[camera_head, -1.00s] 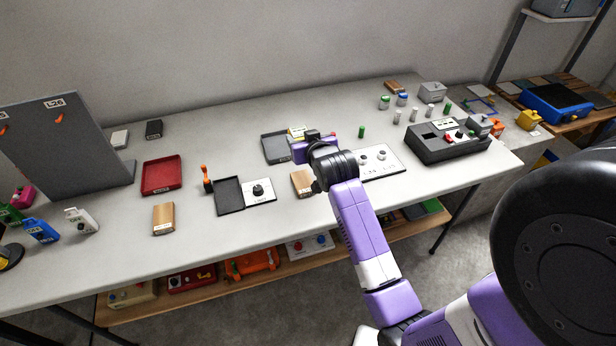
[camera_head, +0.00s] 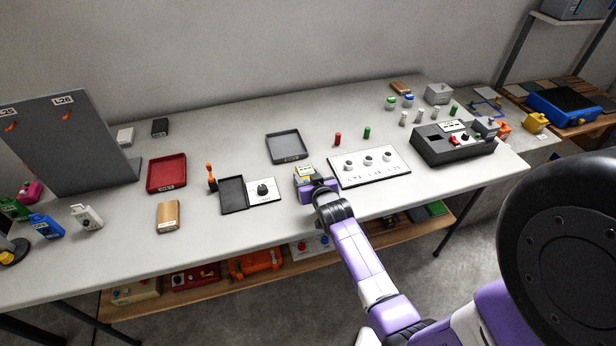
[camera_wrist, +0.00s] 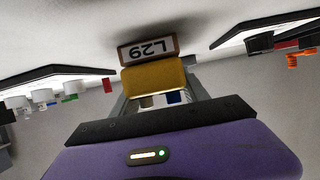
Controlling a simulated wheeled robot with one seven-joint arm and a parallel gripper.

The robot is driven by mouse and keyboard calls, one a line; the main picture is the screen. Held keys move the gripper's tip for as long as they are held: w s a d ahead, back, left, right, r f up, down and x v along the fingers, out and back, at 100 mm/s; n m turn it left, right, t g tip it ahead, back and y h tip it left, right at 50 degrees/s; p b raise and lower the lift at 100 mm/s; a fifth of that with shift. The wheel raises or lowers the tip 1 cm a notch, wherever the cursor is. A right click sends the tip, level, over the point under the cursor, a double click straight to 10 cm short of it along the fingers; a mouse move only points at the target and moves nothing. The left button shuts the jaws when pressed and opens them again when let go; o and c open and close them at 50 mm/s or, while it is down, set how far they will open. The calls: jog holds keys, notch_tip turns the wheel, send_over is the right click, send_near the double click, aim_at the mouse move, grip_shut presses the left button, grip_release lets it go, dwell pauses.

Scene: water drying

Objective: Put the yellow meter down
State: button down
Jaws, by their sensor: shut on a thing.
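The yellow meter (camera_head: 304,171) is in my gripper (camera_head: 311,182), low over the bench between the black tray with its dial panel and the white panel with three knobs. In the wrist view the meter (camera_wrist: 155,80) sits between the fingers of my gripper (camera_wrist: 157,98). My gripper is shut on it. A brown-edged block labelled L29 (camera_wrist: 148,50) shows just past the meter there. I cannot tell whether the meter touches the block or the bench. My gripper hides the block's place in the head view.
An empty grey tray (camera_head: 286,148) lies behind the meter. The white knob panel (camera_head: 369,166) is close on the right. The black tray (camera_head: 233,195) and dial panel (camera_head: 262,190) are on the left. A red cylinder (camera_head: 337,139) stands behind the knob panel.

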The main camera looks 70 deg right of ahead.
jog(key=shift+f, duration=0.15)
jog(key=c, duration=0.6)
grip_release()
